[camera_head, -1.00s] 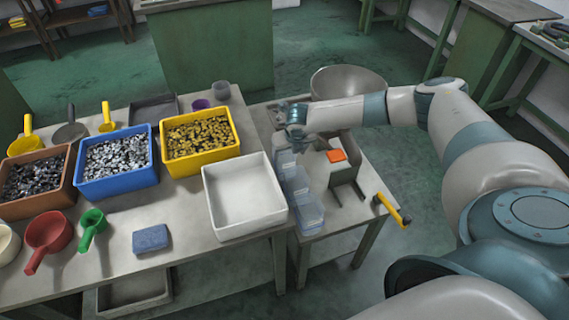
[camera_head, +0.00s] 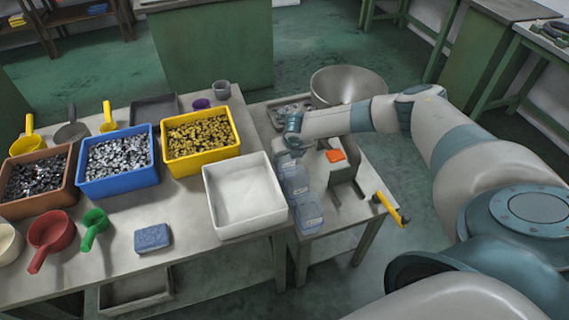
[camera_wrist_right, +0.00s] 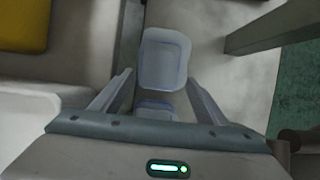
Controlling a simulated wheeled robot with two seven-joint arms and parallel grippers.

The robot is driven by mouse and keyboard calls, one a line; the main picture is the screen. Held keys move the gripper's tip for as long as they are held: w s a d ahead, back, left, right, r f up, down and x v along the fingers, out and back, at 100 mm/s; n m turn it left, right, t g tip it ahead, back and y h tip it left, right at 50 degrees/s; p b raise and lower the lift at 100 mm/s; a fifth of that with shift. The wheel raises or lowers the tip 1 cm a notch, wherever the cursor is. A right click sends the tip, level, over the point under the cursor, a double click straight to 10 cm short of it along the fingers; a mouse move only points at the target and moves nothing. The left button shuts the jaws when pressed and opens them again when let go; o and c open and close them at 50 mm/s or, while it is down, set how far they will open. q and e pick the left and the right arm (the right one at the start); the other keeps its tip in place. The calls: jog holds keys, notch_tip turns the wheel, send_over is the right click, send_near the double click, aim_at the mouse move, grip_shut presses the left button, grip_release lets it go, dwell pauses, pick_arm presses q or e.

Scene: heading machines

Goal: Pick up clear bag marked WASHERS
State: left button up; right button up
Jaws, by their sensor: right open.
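Clear bluish bags stand in a row along the left edge of the small side table, beside the white bin. In the head view one clear bag (camera_head: 294,183) is just below my right gripper (camera_head: 287,154), and another clear bag (camera_head: 308,216) is nearest the front. Their markings are too small to read, so I cannot tell which says WASHERS. In the right wrist view my right gripper (camera_wrist_right: 159,78) is open and empty. One clear bag (camera_wrist_right: 165,60) lies ahead of the fingertips, and a second (camera_wrist_right: 157,110) is partly hidden by the gripper body. My left gripper is out of view.
A white bin (camera_head: 246,224) stands close left of the bags. A metal stand with an orange top (camera_head: 335,155) and a yellow-handled tool (camera_head: 391,207) are to the right. A large metal bowl (camera_head: 347,88) is behind. Yellow (camera_head: 203,156) and blue (camera_head: 118,184) parts bins are further left.

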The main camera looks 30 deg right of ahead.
jog(key=shift+p+x, duration=0.35)
jog(key=shift+x, duration=1.65)
jog(key=shift+c, duration=0.4)
jog(key=c, duration=1)
